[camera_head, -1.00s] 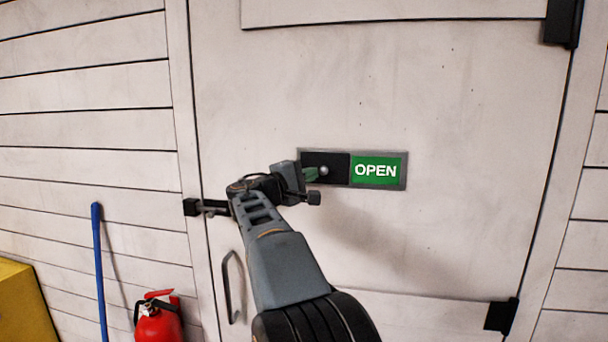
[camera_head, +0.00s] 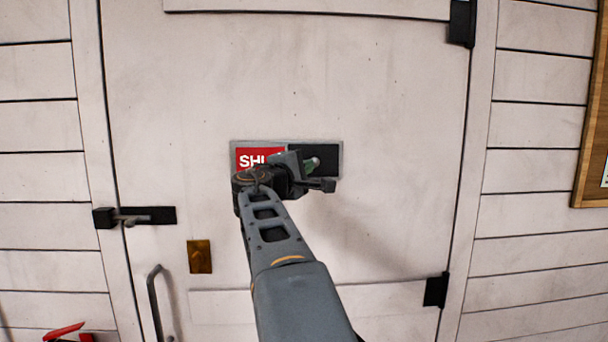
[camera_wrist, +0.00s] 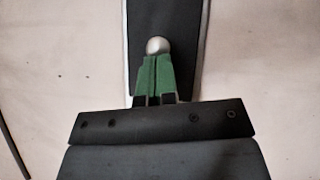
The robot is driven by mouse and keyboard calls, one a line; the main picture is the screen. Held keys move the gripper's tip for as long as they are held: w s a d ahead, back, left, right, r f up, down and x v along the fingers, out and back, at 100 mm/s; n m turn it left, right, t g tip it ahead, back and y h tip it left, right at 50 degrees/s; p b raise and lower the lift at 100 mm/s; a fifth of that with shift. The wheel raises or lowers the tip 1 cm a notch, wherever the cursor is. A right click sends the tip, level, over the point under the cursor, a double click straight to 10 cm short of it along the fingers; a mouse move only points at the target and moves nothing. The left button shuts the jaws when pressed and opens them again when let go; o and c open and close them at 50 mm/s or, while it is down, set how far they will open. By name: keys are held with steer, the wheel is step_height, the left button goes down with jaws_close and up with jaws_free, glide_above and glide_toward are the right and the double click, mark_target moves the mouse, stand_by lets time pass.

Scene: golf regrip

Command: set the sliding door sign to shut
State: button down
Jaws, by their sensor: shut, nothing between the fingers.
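The sliding door sign (camera_head: 243,145) is on the white door in the head view. Its left side shows a red panel (camera_head: 248,157) with the letters "SHU" partly visible; my gripper and wrist hide the rest of the word. Its right side shows a dark panel (camera_head: 328,162). My gripper (camera_head: 311,164) is at the sign's right part, with its green fingers together. In the wrist view the shut green fingertips (camera_wrist: 157,62) are at the round silver knob (camera_wrist: 157,45) on the dark panel. The fingers do not close around the knob; whether they touch it I cannot tell.
The door (camera_head: 380,90) has a bolt latch (camera_head: 140,216) at its left edge, a brass plate (camera_head: 199,256) and a handle (camera_head: 155,305) below. A hinge (camera_head: 436,290) is at lower right. A framed board (camera_head: 594,130) hangs at far right. The fire extinguisher's red top (camera_head: 64,331) shows lower left.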

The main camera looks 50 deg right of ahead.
stand_by(0.4)
steer(key=w+b+v, duration=0.2)
steer(key=b+v, duration=0.2)
steer(key=v, duration=0.9)
steer(key=shift+w+a+f, duration=0.15)
steer(key=shift+w+a, duration=0.05)
steer(key=shift+w, duration=0.25)
steer(key=w+a+f+y, duration=0.1)
steer(key=a+f+y, duration=0.15)
steer(key=f, duration=0.55)
steer(key=w+a+f+t+y, duration=0.15)
steer(key=f+y, duration=0.25)
steer(key=f, duration=0.4)
steer(key=w+a+f+y, duration=0.15)
steer(key=f+y, duration=0.25)
steer(key=f, duration=0.4)
steer(key=s+a+f+m+g+y+p, duration=0.1)
steer(key=s+a+f+y, duration=0.3)
steer(key=a+f, duration=0.3)
steer(key=s+a+f+m+y, duration=0.2)
steer(key=s+a+f+y, duration=0.3)
steer(key=s+a+f, duration=0.2)
steer(key=shift+a+f+m+g+p, duration=0.3)
steer(key=shift+a+f+g+p, duration=0.15)
steer(key=shift+f, duration=0.5)
